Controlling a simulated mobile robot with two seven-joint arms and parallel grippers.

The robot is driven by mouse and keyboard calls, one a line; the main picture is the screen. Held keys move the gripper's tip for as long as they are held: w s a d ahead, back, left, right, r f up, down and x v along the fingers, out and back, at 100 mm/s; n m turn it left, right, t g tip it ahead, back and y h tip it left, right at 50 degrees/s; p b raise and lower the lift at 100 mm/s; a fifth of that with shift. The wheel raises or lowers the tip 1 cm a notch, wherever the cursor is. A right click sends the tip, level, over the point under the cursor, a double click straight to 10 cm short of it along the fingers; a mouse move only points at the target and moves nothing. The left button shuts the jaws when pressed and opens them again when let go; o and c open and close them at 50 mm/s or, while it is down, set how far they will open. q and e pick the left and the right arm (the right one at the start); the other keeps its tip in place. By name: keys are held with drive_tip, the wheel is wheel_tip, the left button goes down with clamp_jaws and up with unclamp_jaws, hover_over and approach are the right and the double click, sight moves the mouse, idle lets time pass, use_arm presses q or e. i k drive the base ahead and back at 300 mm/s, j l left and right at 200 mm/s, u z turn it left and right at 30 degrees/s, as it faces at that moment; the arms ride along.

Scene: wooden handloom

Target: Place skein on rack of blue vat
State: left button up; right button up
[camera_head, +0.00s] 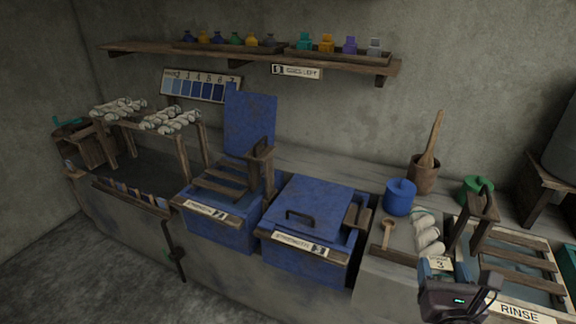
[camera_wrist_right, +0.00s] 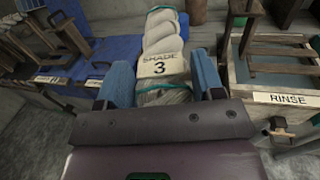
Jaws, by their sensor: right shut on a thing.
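A cream twisted skein (camera_head: 428,232) with a "SHADE 3" tag (camera_wrist_right: 165,66) is at the right side of the counter. My right gripper (camera_head: 440,268) is shut on its near end; the right wrist view shows the skein (camera_wrist_right: 162,32) between the blue fingers (camera_wrist_right: 163,84). I cannot tell whether the skein touches the counter. Left of it are two blue vats. The left vat (camera_head: 218,228) has its lid (camera_head: 249,122) raised and a slatted wooden rack (camera_head: 220,185) across it. The other vat (camera_head: 300,264) has its lid (camera_head: 312,205) down. My left gripper is out of view.
A blue jar (camera_head: 400,197), a mortar with pestle (camera_head: 424,172) and a wooden scoop (camera_head: 388,232) stand or lie near the skein. The rinse tub (camera_head: 520,312) is at the right. Several skeins (camera_head: 170,120) lie on a wooden stand at the left. A shelf (camera_head: 240,57) runs above.

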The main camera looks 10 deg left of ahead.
sight(218, 172)
drive_tip(key=i+j, duration=0.1)
drive_tip(key=j, duration=0.5)
drive_tip(key=i+j, duration=0.1)
drive_tip(key=j, duration=0.5)
drive_tip(key=i+j, duration=0.1)
drive_tip(key=j, duration=1.05)
drive_tip(key=i+j, duration=0.15)
drive_tip(key=j, duration=0.45)
drive_tip(key=i+j, duration=0.1)
drive_tip(key=j, duration=0.5)
drive_tip(key=i+j, duration=0.1)
drive_tip(key=j, duration=0.5)
drive_tip(key=i+j, duration=0.1)
drive_tip(key=j, duration=0.5)
drive_tip(key=i+l, duration=0.2)
drive_tip(key=i, duration=0.25)
